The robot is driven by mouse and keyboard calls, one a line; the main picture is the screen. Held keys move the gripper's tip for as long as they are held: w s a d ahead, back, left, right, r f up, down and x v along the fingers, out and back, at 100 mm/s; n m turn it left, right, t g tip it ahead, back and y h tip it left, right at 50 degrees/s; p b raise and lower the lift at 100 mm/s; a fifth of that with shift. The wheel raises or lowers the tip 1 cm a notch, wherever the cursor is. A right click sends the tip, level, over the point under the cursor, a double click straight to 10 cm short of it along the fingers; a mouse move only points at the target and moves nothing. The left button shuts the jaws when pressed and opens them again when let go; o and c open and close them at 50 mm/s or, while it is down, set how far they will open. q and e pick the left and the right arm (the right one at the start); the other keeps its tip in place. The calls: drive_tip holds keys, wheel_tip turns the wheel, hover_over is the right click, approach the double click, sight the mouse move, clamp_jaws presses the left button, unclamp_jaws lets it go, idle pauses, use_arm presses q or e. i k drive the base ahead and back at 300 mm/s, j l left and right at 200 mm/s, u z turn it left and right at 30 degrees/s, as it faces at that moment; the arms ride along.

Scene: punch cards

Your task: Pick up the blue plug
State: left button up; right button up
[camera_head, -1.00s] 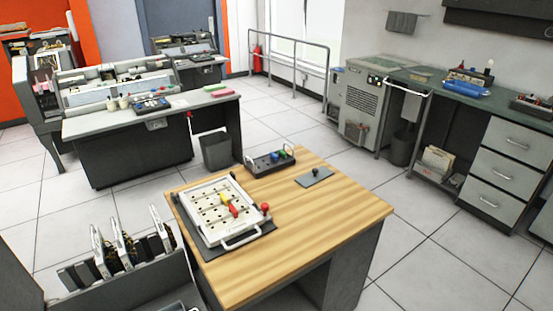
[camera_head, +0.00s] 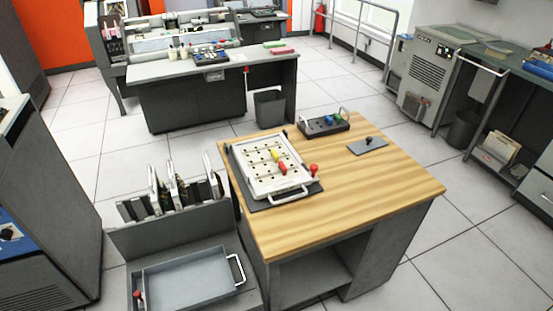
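A small blue plug (camera_head: 329,120) sits in a dark holder (camera_head: 314,130) with end handles, at the back of the wooden-topped table (camera_head: 370,202). A green plug (camera_head: 343,116) is just right of it in the same holder. A white plugboard (camera_head: 264,181) with a front handle lies nearer on a dark mat. A yellow plug (camera_head: 275,155), a red plug (camera_head: 283,169) and a red knob (camera_head: 314,169) are on or beside the board. Neither of my grippers is in view.
A dark plate with a knob (camera_head: 367,145) lies at the table's back right. A cart with upright cards (camera_head: 170,192) and a grey tray (camera_head: 190,281) stands to the left. The table's right and front are bare. A bin (camera_head: 270,108) stands behind.

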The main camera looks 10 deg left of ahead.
sight(327, 119)
drive_tip(key=i+l+u, duration=0.1)
drive_tip(key=u, duration=0.4)
drive_tip(key=l+u, duration=0.15)
drive_tip(key=u, duration=0.35)
drive_tip(key=i+l+u, duration=0.1)
drive_tip(key=l+u, duration=0.2)
drive_tip(key=l, duration=0.45)
drive_tip(key=l+u, duration=0.25)
drive_tip(key=l, duration=1.1)
drive_tip(key=i, duration=0.05)
